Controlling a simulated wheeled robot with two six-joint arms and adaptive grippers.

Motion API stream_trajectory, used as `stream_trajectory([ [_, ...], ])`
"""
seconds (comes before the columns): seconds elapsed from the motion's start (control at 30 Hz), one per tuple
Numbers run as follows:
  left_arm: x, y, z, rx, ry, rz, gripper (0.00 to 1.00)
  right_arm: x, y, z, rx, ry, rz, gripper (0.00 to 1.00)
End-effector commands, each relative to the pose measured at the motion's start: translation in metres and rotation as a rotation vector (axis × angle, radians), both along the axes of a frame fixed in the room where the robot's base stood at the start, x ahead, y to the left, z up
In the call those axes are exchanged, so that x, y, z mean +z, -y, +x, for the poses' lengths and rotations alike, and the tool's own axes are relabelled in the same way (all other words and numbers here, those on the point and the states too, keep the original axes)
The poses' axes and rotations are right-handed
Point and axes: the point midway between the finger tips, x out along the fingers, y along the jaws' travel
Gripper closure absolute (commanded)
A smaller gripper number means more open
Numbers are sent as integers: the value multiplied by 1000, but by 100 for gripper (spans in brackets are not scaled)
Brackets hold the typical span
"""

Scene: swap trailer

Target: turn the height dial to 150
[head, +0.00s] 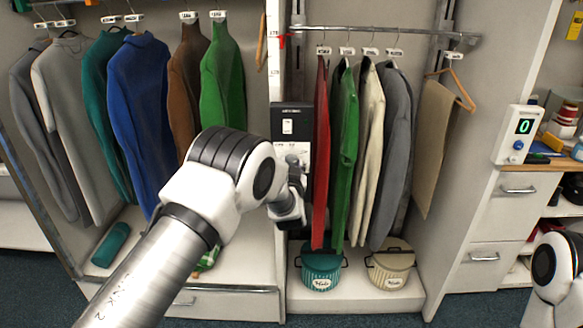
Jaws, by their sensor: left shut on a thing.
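A dark wall panel (291,110) with a white switch and a pale labelled plate is fixed to the post between the two clothes bays. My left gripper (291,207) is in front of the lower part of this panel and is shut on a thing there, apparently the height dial. The dial itself is hidden by the gripper and wrist, so its setting cannot be read. A white box (520,133) on the right wall has a green display reading 0 and blue knobs or buttons. My right gripper is outside the picture; only part of that arm shows at lower right.
Clothes hang close to the gripper: a green sweater (222,80) left, a red garment (321,150) right. A drawer cabinet (498,220) stands right. Blue-grey floor lies in front.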

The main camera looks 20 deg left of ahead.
Motion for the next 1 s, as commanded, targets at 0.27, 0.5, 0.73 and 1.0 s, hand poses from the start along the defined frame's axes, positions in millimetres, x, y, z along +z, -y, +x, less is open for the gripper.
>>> stream_trajectory([
  [0.27, 0, 0, 0, 0, -66, 240, 96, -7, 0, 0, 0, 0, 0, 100],
  [0.5, 2, -1, 0, 0, -128, 460, 96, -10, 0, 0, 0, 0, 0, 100],
  [0.73, 2, -1, 0, 1, -189, 670, 96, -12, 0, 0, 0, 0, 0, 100],
  [1.0, 3, -1, 0, 1, -260, 916, 96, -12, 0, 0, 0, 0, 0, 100],
])
